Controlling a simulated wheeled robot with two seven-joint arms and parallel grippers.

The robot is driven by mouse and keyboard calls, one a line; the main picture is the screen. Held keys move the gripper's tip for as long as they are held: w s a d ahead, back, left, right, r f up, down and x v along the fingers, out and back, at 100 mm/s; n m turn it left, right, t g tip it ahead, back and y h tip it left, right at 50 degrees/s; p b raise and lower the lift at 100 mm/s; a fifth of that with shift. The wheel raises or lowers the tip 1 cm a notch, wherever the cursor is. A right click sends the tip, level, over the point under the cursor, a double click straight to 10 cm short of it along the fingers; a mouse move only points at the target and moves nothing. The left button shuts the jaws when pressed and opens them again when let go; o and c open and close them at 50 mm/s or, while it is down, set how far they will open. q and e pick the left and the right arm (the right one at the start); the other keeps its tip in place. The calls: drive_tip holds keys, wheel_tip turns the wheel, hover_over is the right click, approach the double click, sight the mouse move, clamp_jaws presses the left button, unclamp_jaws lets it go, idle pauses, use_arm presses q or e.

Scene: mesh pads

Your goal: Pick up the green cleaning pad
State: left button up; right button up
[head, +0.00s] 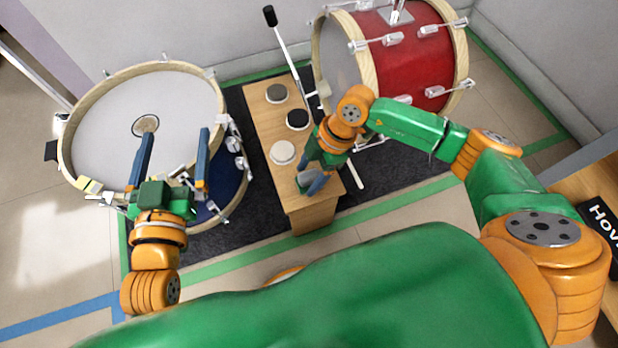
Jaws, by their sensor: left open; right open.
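Several round pads lie in a row on a narrow wooden bench (262,118). A grey-brown pad (276,93) is at the far end, then a black pad (297,119), then a white pad (282,152). A greyish-green pad (303,181) at the near end is partly hidden by my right gripper (309,182); it looks like the green cleaning pad. My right gripper is open and points down over it; I cannot tell whether the fingers touch it. My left gripper (177,134) is open and empty, over the large drum at the left.
A white-headed drum with a blue shell (98,121) stands left of the bench. A red drum (405,55) stands behind right, with a black-tipped beater (270,16) near it. A dark mat (205,238) lies beneath. A wooden shelf with a black box (602,218) is at far right.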

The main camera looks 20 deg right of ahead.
drive_tip(key=shift+c, duration=0.2)
clamp_jaws()
